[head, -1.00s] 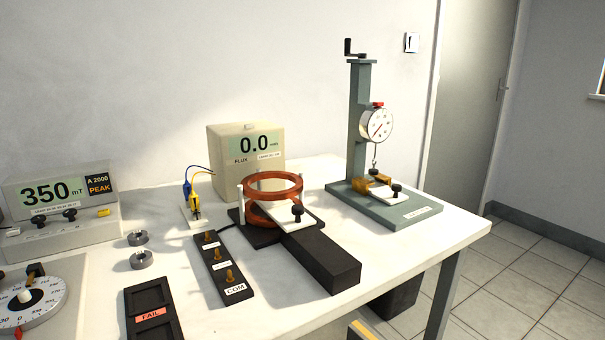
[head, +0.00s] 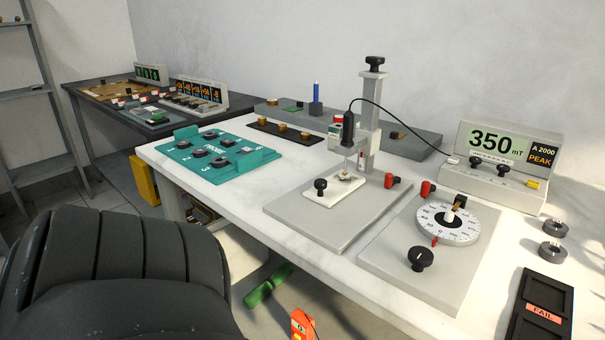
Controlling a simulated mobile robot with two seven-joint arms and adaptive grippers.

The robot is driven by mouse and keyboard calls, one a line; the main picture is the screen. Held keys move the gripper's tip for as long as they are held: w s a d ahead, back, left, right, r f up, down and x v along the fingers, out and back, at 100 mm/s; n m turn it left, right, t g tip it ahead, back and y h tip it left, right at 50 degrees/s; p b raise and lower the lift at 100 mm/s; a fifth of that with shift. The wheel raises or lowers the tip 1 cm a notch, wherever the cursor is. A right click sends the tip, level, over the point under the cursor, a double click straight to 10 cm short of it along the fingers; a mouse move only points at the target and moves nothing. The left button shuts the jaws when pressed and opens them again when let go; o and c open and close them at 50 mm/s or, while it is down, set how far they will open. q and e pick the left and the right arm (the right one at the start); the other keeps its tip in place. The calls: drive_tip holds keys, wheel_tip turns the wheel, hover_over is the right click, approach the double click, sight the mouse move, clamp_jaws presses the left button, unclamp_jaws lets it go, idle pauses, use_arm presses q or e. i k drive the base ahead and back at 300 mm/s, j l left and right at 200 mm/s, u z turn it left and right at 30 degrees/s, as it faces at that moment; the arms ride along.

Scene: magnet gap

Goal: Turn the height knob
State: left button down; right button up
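A grey stand (head: 371,125) rises from a light grey base plate (head: 337,220) on the white table. A black knob (head: 375,64) sits on top of its column; it looks like the height knob. A black probe (head: 348,128) with a cable hangs from the stand's carriage, over a small sample on a white slide (head: 333,191). The slide carries its own small black knob (head: 320,186). Another black knob (head: 420,258) stands on the plate with the graduated dial (head: 447,223). Neither gripper shows; nothing touches the knobs.
The meter (head: 502,160) reads 350 mT. A teal tray (head: 215,155) with dark discs lies left, a black FAIL tray (head: 541,312) right. A dark ribbed shape, probably part of me, fills the lower left. A second table (head: 85,93) stands behind.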

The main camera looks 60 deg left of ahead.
sight(374, 62)
drive_tip(key=u, duration=1.6)
drive_tip(key=k+j, duration=0.1)
drive_tip(key=u, duration=0.05)
